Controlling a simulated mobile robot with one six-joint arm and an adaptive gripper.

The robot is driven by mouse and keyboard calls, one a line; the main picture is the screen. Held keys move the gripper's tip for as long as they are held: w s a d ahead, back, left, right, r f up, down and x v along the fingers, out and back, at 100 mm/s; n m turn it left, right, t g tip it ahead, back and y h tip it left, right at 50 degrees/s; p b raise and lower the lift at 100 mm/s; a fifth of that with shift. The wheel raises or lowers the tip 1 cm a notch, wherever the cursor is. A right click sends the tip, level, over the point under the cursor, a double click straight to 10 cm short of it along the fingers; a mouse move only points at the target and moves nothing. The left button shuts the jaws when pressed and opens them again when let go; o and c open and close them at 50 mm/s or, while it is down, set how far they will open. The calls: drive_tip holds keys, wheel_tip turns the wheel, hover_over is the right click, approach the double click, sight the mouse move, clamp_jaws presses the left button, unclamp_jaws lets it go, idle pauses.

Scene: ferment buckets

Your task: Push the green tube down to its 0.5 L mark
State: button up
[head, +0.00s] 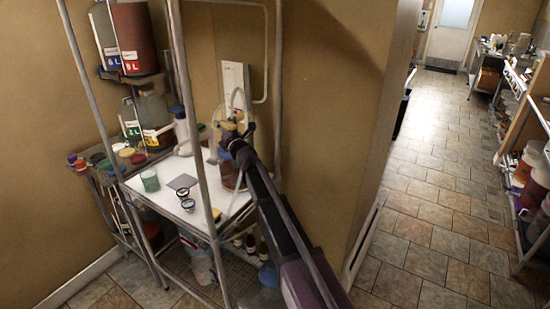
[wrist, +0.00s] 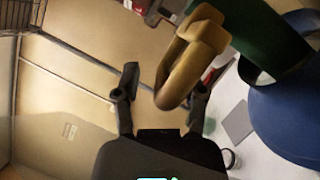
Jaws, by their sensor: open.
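My gripper (wrist: 163,88) is open, with its two dark fingers apart, in the wrist view. A tan, hook-shaped piece (wrist: 186,60) shows large beside the right finger; I cannot tell if they touch. A dark green piece (wrist: 262,38) with a curved band is close by at the upper right and may be the green tube. No 0.5 L mark is readable. In the head view my gripper (head: 234,144) is at the vessel with reddish liquid (head: 229,173), just below a yellowish top (head: 228,126). My arm hides part of this vessel.
A large blue rounded thing (wrist: 285,105) fills the wrist view's right side. The white bench top (head: 205,208) holds a green cup (head: 150,181), a grey square (head: 183,181) and black-rimmed round items (head: 187,204). Metal rack posts (head: 190,110) stand close by. The tiled floor (head: 430,200) at right is clear.

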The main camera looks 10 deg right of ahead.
drive_tip(key=shift+r+p, duration=8.15)
drive_tip(key=shift+r, duration=0.15)
drive_tip(key=b+v, duration=0.3)
drive_tip(key=v, duration=1.1)
drive_tip(key=s+d+f+m+g+h+b, duration=0.2)
drive_tip(key=d+f+m+h+b, duration=0.3)
drive_tip(key=d+f+m, duration=0.4)
drive_tip(key=s+d+f+m+g+h+b, duration=0.2)
drive_tip(key=d+f+m+h+b, duration=0.4)
drive_tip(key=f, duration=0.8)
drive_tip(key=shift+s+d+m+g+h, duration=0.3)
drive_tip(key=shift+s+d+m+h, duration=0.8)
drive_tip(key=shift+d+m, duration=1.05)
drive_tip(key=shift+w+a+m, duration=0.25)
drive_tip(key=w+a+r+n+t+y+p, duration=0.2)
drive_tip(key=a+r+n+y+p, duration=0.3)
drive_tip(key=a+r+n, duration=0.4)
drive_tip(key=w+a+r+n+t+y+p, duration=0.2)
drive_tip(key=w+a+r+n+y+p, duration=0.2)
drive_tip(key=a+r+n+y, duration=0.4)
drive_tip(key=shift+a+r+n+t+p, duration=0.45)
drive_tip(key=shift+a+r+n, duration=0.85)
drive_tip(key=shift+r, duration=1.3)
